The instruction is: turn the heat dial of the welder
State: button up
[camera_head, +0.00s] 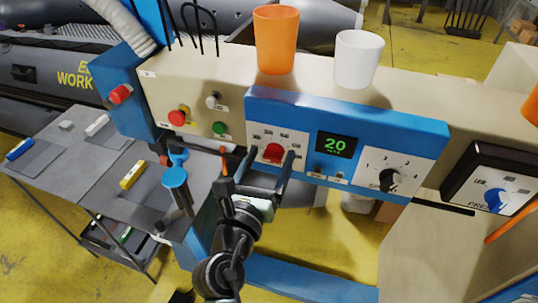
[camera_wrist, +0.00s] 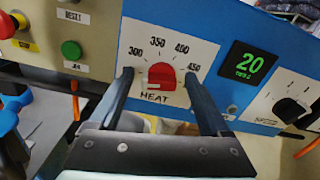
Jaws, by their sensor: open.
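The red heat dial (camera_head: 273,152) is on a white plate on the welder's blue control panel (camera_head: 350,117). In the wrist view the dial (camera_wrist: 162,75) sits above the word HEAT, below the marks 300, 350, 400 and 450. My gripper (camera_head: 271,154) is open, with one finger on each side of the dial. In the wrist view the fingertips (camera_wrist: 159,75) stand left and right of it, with gaps showing beside the red knob. I cannot tell how deep the fingertips reach or clearly where the dial points.
A green display (camera_head: 335,145) reads 20, and a black speed dial (camera_head: 388,180) is right of it. A red stop button (camera_head: 179,116) and a green button (camera_head: 220,128) are at left. An orange cup (camera_head: 276,40) and a white cup (camera_head: 357,58) stand on top.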

jog(key=shift+w, duration=0.1)
grip_shut()
dwell(0.4)
